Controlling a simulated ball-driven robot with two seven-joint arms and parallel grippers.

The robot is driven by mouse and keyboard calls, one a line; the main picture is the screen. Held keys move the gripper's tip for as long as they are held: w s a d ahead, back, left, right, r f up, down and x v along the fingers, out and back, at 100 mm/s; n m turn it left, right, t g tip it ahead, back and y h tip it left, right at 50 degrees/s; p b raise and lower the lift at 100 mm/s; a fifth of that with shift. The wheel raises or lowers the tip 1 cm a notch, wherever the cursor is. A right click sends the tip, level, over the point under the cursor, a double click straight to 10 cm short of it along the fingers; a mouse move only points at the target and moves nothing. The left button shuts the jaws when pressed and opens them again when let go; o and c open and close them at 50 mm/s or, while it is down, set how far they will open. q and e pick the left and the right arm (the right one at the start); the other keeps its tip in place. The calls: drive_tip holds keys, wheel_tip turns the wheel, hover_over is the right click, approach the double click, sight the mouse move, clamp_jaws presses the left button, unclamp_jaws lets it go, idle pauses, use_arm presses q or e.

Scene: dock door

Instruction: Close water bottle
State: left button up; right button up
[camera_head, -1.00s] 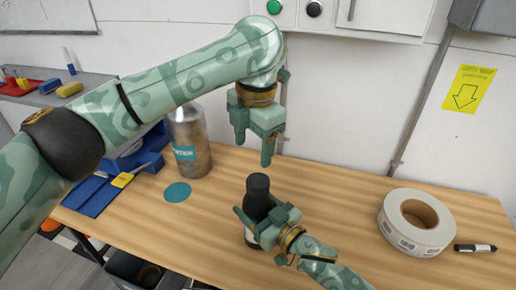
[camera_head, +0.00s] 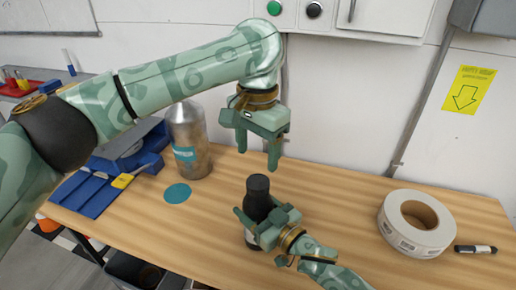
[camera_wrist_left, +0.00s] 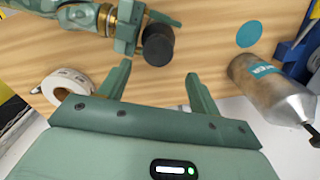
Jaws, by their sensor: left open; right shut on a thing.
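A dark bottle with a black cap (camera_head: 258,186) stands upright on the wooden table, with a white band low on its body. My right gripper (camera_head: 258,222) is shut on the bottle's body, one finger on each side. The black cap top also shows in the left wrist view (camera_wrist_left: 158,45). My left gripper (camera_head: 258,148) is above and slightly behind the cap, pointing down, apart from it. In the left wrist view its fingers (camera_wrist_left: 155,85) are spread and nothing is between them. Whether the cap is fully seated cannot be told.
A metal bottle labelled WATER (camera_head: 190,145) stands at the back left. A teal disc (camera_head: 177,193) lies before it. A blue tray (camera_head: 85,193) is at the left. A white tape roll (camera_head: 388,225) and a marker (camera_head: 476,249) are at the right. The table between is clear.

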sight(258, 181)
use_arm(q)
drive_tip(key=n, duration=0.4)
drive_tip(key=shift+d+n, duration=0.1)
drive_tip(key=shift+n, duration=0.3)
drive_tip(key=shift+f, duration=4)
